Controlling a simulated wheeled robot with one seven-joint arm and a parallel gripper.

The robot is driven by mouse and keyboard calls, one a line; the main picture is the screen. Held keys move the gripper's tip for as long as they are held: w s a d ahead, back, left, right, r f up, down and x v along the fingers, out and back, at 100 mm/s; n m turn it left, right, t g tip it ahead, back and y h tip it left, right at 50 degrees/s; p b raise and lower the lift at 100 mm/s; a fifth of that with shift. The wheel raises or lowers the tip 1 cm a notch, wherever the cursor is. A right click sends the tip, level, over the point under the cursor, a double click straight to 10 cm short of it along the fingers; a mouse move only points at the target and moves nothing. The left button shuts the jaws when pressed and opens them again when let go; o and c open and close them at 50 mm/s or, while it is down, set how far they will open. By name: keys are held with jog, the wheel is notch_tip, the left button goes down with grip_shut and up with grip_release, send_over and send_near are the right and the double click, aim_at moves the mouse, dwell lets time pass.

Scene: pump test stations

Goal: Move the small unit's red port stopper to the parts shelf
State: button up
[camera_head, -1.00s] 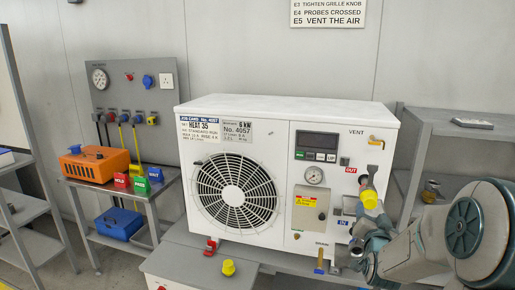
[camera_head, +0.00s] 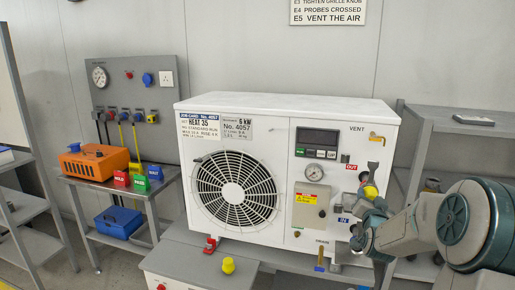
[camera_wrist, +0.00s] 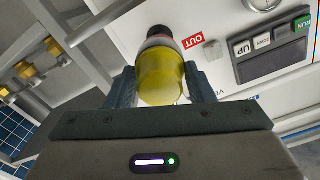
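The unit is a white cabinet (camera_head: 290,106) marked "6 kW" and "No. 4057", with a fan grille and OUT and IN labels. A yellow stopper (camera_head: 370,192) is at the port below the red OUT label. My gripper (camera_head: 371,202) is at this stopper. In the wrist view, the yellow stopper (camera_wrist: 162,78) lies between my two fingers (camera_wrist: 162,88), close to both. I cannot tell whether they grip it. A dark end shows beyond it. A grey shelf (camera_head: 460,122) stands at the right; no parts-shelf label is visible.
A second yellow cap (camera_head: 228,266) and a red fitting (camera_head: 210,244) are in front of the unit. A side table (camera_head: 118,186) at left bears an orange box (camera_head: 94,162) and red, green and blue blocks. Another grey shelf (camera_head: 22,208) stands far left.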

jog(key=c, duration=0.3)
jog(key=shift+s, duration=0.1)
jog(key=shift+s+a+b, duration=0.15)
jog(key=shift+s+b, duration=0.15)
jog(key=shift+b+v, duration=0.75)
jog(key=shift+v, duration=0.6)
dwell(0.4)
jog(key=shift+b+v, duration=0.4)
jog(key=shift+v, duration=1.05)
